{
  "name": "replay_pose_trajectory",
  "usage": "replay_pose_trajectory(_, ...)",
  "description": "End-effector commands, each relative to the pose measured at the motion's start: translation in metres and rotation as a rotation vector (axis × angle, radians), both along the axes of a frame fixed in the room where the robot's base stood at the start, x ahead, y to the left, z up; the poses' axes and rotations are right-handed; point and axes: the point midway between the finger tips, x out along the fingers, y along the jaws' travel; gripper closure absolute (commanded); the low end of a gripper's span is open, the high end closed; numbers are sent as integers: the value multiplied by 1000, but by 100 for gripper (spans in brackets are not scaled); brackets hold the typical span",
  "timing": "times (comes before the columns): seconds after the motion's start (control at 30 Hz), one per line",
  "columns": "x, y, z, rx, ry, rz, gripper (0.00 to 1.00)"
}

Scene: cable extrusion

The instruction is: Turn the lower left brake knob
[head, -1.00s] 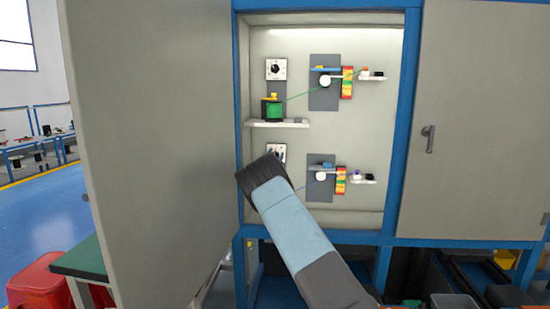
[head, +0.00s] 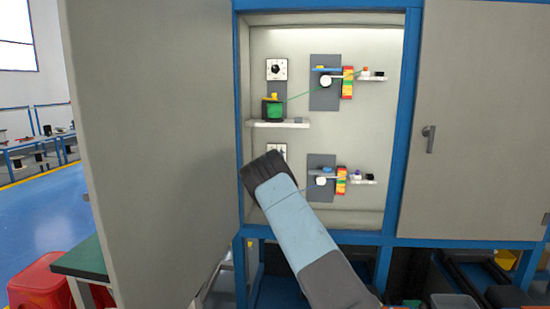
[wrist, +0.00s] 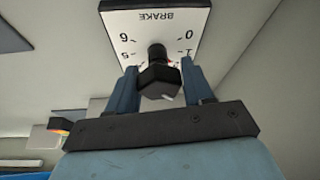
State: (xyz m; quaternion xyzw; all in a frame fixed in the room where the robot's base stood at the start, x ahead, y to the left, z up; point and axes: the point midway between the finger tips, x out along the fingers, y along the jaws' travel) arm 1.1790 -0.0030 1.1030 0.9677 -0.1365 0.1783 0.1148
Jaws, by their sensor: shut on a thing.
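The lower left brake knob (wrist: 158,80) is black and stands on a white dial plate (wrist: 186,22) marked BRAKE, seen upside down in the wrist view. My gripper (wrist: 158,72) is shut on this knob, with one blue finger on each side of it. A small red mark shows beside the knob, near the 0 and 1 of the scale. In the head view only the upper part of the lower dial plate (head: 277,150) shows. My arm's dark end hides the knob and my gripper there.
The upper brake knob (head: 276,69) is on its own plate above. A green spool (head: 275,110) stands by a white shelf (head: 280,123). The open cabinet door (head: 150,150) stands to the left, the closed door (head: 470,120) to the right.

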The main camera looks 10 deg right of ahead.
Motion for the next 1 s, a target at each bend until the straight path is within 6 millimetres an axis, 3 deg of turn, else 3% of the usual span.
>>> replay_pose_trajectory(0.3,0,2,0,-1,1,3,79)
replay_pose_trajectory(0.33,0,2,0,-1,1,3,48)
replay_pose_trajectory(0.5,0,2,0,-1,1,2,32)
replay_pose_trajectory(0.83,-3,1,-1,0,1,1,32)
replay_pose_trajectory(1.0,-17,5,-7,1,2,1,32)
